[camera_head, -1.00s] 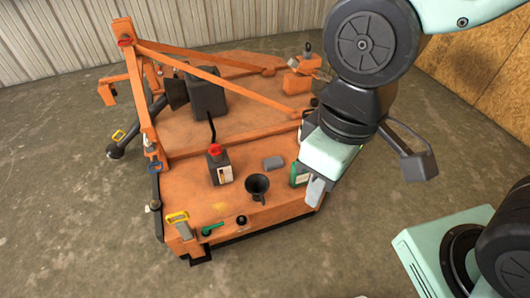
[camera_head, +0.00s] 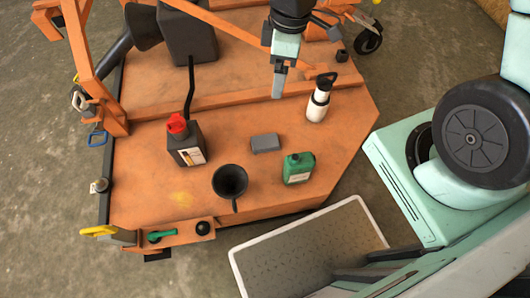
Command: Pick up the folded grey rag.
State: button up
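The folded grey rag (camera_head: 265,143) is a small grey block lying flat on the orange deck (camera_head: 240,122). It sits between a dark can with a red cap on its left and a green bottle at its lower right. My gripper (camera_head: 278,92) hangs above the deck, higher in the picture than the rag and apart from it. Its fingers point down and look narrow from this side. I cannot tell whether they are open or shut. I see nothing held in them.
Close to the rag stand the red-capped can (camera_head: 186,141), a black funnel (camera_head: 230,182), the green bottle (camera_head: 298,168) and a white bottle with a black top (camera_head: 319,98). An orange bar (camera_head: 225,24) slopes behind. A grey tray (camera_head: 310,250) lies in front.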

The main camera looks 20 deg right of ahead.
jog(key=w+d+f+n+y+b, duration=0.1)
jog(key=w+d+f+b, duration=0.3)
jog(key=f, duration=0.6)
jog(key=w+d+f+n+t+y+b, duration=0.1)
jog(key=f+b, duration=0.5)
jog(key=f, duration=0.4)
jog(key=w+d+f+n+y+b, duration=0.1)
jog(key=w+d+f+n+b, duration=0.2)
jog(key=f, duration=0.7)
jog(key=m+b, duration=0.1)
jog(key=b, duration=0.7)
send_over(266, 141)
jog(key=d, duration=0.2)
jog(key=f, duration=1)
jog(key=shift+s+f, duration=0.2)
jog(key=shift+f, duration=0.2)
jog(key=b+x, duration=0.3)
jog(key=x, duration=0.2)
jog(key=c, duration=1.1)
